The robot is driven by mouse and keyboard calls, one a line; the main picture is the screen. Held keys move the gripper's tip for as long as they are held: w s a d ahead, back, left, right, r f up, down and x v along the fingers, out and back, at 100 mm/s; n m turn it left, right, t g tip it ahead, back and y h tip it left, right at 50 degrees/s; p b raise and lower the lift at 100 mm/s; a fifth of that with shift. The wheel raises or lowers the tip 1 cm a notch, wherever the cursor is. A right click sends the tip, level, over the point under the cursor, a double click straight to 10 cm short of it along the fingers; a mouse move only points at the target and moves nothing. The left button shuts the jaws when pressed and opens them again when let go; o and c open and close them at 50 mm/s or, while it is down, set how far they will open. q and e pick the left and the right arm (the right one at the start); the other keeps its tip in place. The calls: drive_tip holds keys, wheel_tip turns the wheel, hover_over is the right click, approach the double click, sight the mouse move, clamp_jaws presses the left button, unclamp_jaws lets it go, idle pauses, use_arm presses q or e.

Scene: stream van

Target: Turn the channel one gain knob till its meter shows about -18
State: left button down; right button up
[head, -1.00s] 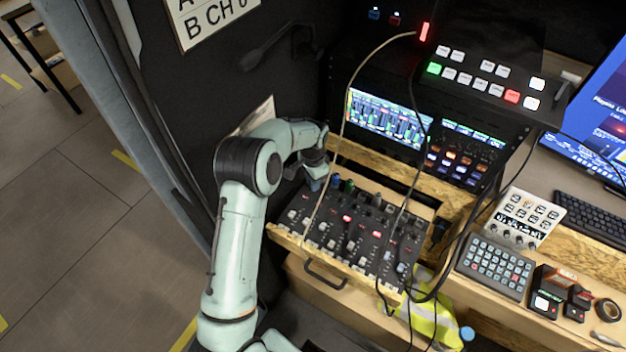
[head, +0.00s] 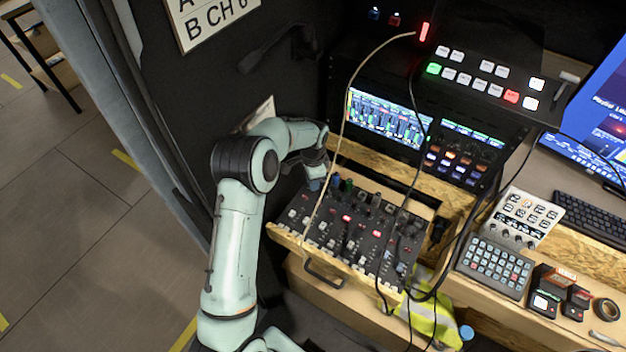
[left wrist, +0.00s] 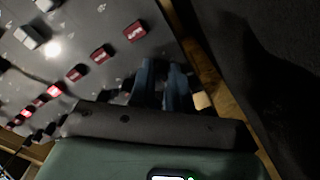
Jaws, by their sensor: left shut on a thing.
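The audio mixer (head: 333,236) lies in a wooden tray, with a row of gain knobs along its far edge. My left gripper (head: 315,184) reaches down to the far left end of that row and is shut on a knob there, at the channel one gain position. The fingers hide most of the knob. The meter screen (head: 385,118) shows several green bars, too small to read. My right gripper is out of view.
A beige cable (head: 341,130) and black cables hang across the mixer. A dark wall panel (head: 200,100) is close on the left. A video switcher (head: 490,78) stands behind.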

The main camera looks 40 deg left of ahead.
use_arm(q)
drive_tip(key=c, duration=1.1)
unclamp_jaws()
wheel_tip(320, 180, up, 13)
drive_tip(key=shift+r+p, duration=0.2)
drive_tip(key=shift+p, duration=0.2)
